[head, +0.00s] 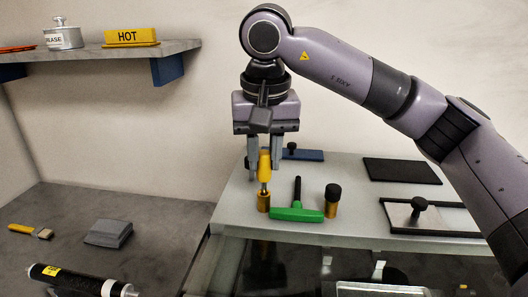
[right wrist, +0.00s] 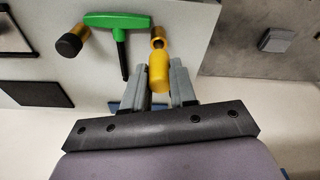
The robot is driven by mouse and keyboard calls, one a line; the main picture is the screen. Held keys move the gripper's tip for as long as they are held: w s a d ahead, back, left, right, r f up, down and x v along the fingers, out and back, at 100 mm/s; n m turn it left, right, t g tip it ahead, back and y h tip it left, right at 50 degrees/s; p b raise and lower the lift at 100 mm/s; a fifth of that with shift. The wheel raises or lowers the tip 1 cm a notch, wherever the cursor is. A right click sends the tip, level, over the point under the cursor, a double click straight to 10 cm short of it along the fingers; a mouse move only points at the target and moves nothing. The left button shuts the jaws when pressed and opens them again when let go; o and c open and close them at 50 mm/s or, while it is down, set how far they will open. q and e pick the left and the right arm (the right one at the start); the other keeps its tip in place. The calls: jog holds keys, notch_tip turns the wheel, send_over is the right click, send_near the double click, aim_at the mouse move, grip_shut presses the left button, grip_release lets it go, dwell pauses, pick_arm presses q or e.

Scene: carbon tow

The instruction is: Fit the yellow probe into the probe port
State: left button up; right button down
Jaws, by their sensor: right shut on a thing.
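The yellow probe (head: 264,166) is upright, between the fingers of my right gripper (head: 265,172), which is shut on it. In the right wrist view the probe (right wrist: 159,72) also shows between the fingertips of my right gripper (right wrist: 163,85). A brass cylinder, apparently the probe port (head: 263,203), stands on the grey bench top directly below the probe. The probe's thin metal lower end meets the top of the port; I cannot tell how far it is inside. The port also shows in the right wrist view (right wrist: 157,33). My left gripper is not in view.
A knobbed panel (head: 447,218) and a dark pad (head: 401,171) lie farther right. The bench's left edge is near.

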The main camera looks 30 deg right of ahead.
jog(key=shift+f+b, duration=0.6)
jog(key=shift+f, duration=0.4)
jog(key=c, duration=0.8)
grip_release()
jog(key=shift+s+a+r+p, duration=0.1)
jog(key=shift+s+r+p, duration=0.05)
jog(key=shift+r, duration=1.05)
jog(key=shift+s+a+r+p, duration=0.1)
jog(key=shift+s+r+p, duration=0.1)
jog(key=shift+r, duration=0.95)
jog(key=shift+s+a+r+p, duration=0.1)
jog(key=shift+s+r, duration=0.05)
jog(key=shift+r, duration=1.05)
